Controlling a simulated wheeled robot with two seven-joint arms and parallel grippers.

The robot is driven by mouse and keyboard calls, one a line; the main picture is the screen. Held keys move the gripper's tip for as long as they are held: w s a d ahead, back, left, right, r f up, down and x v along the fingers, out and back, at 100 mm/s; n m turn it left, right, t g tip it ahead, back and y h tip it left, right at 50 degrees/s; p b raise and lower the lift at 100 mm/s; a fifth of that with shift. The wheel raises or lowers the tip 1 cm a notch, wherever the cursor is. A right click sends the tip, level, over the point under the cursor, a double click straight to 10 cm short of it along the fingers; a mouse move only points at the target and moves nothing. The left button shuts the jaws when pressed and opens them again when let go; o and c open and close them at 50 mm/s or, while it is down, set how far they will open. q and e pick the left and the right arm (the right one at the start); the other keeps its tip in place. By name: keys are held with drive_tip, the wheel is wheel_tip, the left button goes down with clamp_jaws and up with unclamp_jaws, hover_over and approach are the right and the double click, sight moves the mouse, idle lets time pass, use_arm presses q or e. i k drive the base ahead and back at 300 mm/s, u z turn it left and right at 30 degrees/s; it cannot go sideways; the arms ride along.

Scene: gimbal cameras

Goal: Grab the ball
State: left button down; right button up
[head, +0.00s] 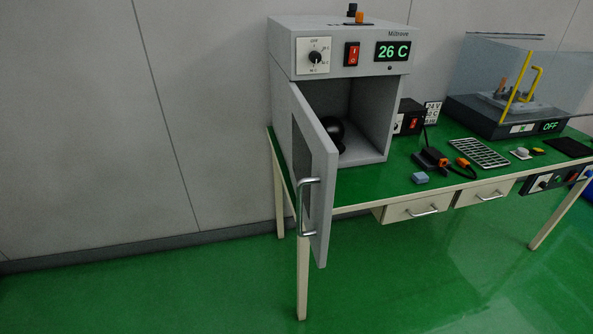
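A black ball (334,128) sits inside a grey oven-like box (375,113) on the green-topped table. The box's door (317,165) stands open toward me, with a metal handle (302,207) on its outer face. A dark object or shadow lies under the ball, too dark to tell. Neither of my grippers is in view.
The table (375,180) also holds a small blue block (420,177), a metal grid (475,153), dark orange-tipped connectors (430,158) and a clear-covered machine (510,110). Two drawers (412,208) hang below. The green floor (150,290) in front is clear.

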sight(334, 126)
drive_tip(key=i, duration=0.95)
